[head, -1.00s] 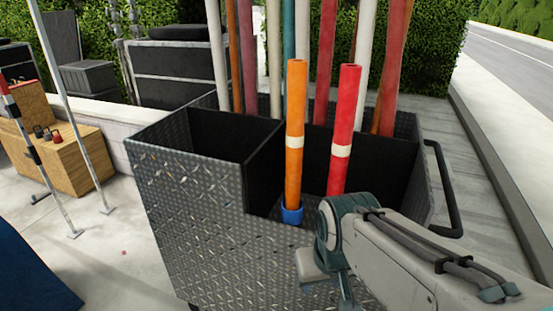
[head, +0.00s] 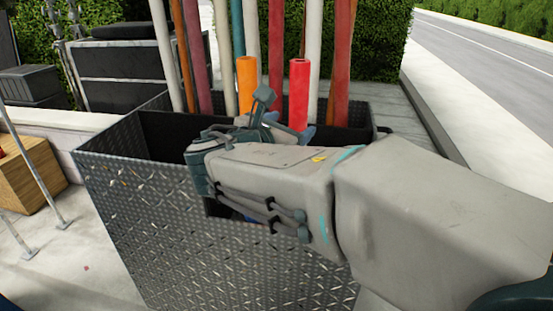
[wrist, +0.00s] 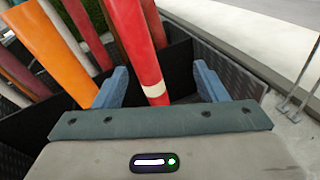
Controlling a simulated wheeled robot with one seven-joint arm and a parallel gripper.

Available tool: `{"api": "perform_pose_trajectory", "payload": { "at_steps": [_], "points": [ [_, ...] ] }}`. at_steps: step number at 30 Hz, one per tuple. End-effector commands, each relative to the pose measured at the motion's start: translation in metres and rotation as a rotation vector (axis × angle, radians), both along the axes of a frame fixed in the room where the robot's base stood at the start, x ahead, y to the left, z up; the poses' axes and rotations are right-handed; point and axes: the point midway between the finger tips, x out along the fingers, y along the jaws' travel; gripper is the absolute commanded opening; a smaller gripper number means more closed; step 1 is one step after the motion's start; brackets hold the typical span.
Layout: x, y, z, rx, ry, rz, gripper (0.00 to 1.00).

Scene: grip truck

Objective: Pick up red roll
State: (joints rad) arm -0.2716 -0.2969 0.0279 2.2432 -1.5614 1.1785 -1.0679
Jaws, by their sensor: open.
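The red roll (head: 299,92) stands upright in the metal cart, with its top showing above my arm in the head view. In the wrist view the red roll (wrist: 138,45), with a pale band, passes between the two blue fingers of my gripper (wrist: 160,86). The fingers are open, with a gap on each side of the roll. The roll is nearer the left finger. In the head view my arm hides the roll's lower part and much of my gripper (head: 283,125).
An orange roll (head: 247,84) stands just left of the red one and shows left of the fingers in the wrist view (wrist: 55,45). Several taller rolls stand behind. The cart's diamond-plate wall (head: 150,215) is in front. A road lies at right.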

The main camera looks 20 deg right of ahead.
Motion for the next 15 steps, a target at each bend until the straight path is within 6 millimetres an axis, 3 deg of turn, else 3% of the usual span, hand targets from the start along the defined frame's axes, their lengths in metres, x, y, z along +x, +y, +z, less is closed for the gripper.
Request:
{"api": "perform_pose_trajectory", "payload": {
  "at_steps": [3, 7, 15],
  "points": [
    [0.011, 0.010, 0.022, -0.139, 0.020, 0.046, 0.66],
    [0.018, 0.010, 0.033, -0.203, 0.030, 0.061, 0.66],
    [0.052, -0.028, 0.034, -0.209, 0.033, 0.061, 0.66]
  ]
}}
